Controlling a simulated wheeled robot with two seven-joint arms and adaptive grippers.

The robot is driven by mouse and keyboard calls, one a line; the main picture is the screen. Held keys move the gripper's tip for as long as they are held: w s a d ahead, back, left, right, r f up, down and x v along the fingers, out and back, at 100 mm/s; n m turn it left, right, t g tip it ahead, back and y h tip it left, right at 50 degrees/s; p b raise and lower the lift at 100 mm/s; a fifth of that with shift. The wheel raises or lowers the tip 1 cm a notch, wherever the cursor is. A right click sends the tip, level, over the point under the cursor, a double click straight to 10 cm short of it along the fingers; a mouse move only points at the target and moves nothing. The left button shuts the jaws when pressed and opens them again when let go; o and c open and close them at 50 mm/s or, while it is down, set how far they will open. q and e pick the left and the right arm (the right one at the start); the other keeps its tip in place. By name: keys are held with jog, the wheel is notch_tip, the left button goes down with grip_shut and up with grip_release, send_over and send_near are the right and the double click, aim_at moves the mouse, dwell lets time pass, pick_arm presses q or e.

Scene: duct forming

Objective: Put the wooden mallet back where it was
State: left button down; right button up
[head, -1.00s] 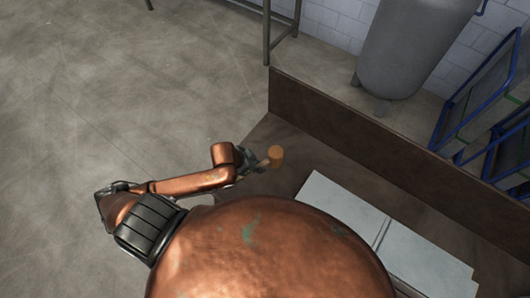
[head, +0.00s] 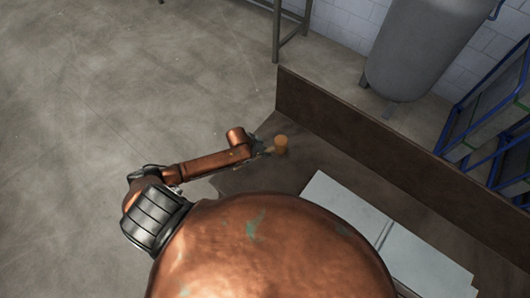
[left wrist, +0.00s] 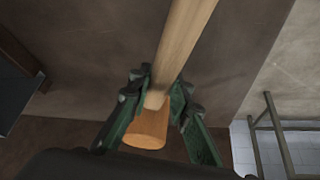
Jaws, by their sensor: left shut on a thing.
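The wooden mallet has an orange-brown head (head: 281,144) that shows just beyond my left gripper (head: 262,149) in the head view, over the far left part of the brown bench. In the left wrist view its pale handle (left wrist: 183,45) runs from the top edge down to between the green fingers. The mallet head (left wrist: 146,130) lies close by the fingertips there. My left gripper (left wrist: 160,92) is shut on the mallet, near its head. I cannot tell whether the mallet touches the bench. My right gripper is not in view.
The brown bench (head: 297,160) has a raised back board (head: 370,140). Light grey plates (head: 345,210) lie on it to the right. A grey tank (head: 415,55) and blue racks (head: 485,110) stand behind. The bench around the mallet looks clear.

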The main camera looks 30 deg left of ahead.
pick_arm(q)
jog(key=shift+w+f, duration=0.1)
jog(key=c, duration=2.3)
grip_release()
jog(key=shift+f, duration=0.15)
jog(key=o, duration=0.5)
jog(key=v, duration=1.2)
jog(key=shift+a, duration=0.1)
